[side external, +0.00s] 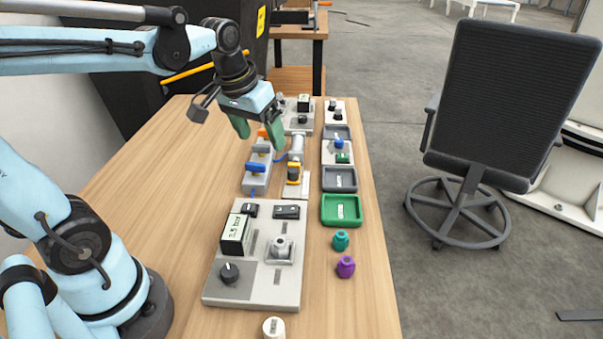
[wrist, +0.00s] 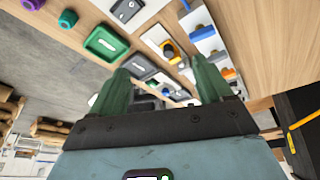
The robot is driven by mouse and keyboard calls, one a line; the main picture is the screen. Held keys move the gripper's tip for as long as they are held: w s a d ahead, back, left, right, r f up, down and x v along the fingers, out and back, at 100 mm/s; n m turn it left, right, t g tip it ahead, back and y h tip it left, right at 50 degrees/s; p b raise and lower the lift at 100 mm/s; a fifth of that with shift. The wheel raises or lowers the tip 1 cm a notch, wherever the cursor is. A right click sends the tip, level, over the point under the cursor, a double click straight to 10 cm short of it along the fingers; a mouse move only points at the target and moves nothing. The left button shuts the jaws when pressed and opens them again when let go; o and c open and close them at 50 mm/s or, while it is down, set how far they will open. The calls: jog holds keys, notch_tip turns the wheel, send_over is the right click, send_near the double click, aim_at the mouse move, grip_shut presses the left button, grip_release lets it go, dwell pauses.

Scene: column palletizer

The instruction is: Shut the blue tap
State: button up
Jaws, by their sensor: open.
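The blue tap (side external: 256,167) sits on a light grey plate on the bench, in the middle of the side external view. Its blue handle appears to lie crosswise to the plate's long side. In the wrist view the blue handle (wrist: 203,33) shows near the top, right of centre. My gripper (side external: 258,132) is open and empty, with two green fingers pointing down. It hangs above the bench, seemingly above and farther along than the tap, not touching it. In the wrist view the fingers (wrist: 160,66) stand apart with bench items visible between them.
A grey control panel (side external: 262,291) lies nearer the camera. A green tray (side external: 342,210), a teal knob (side external: 341,240) and a purple knob (side external: 346,266) line the right edge. The bench's left part (side external: 165,165) is clear.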

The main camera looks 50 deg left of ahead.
aim_at(255, 164)
jog(key=w+a+n+g, duration=0.4)
jog(key=a, duration=0.5)
jog(key=shift+h, duration=0.4)
notch_tip(255, 164, down, 12)
jog(key=shift+a+f, duration=0.1)
jog(key=shift+f, duration=0.15)
jog(key=shift+c, duration=0.3)
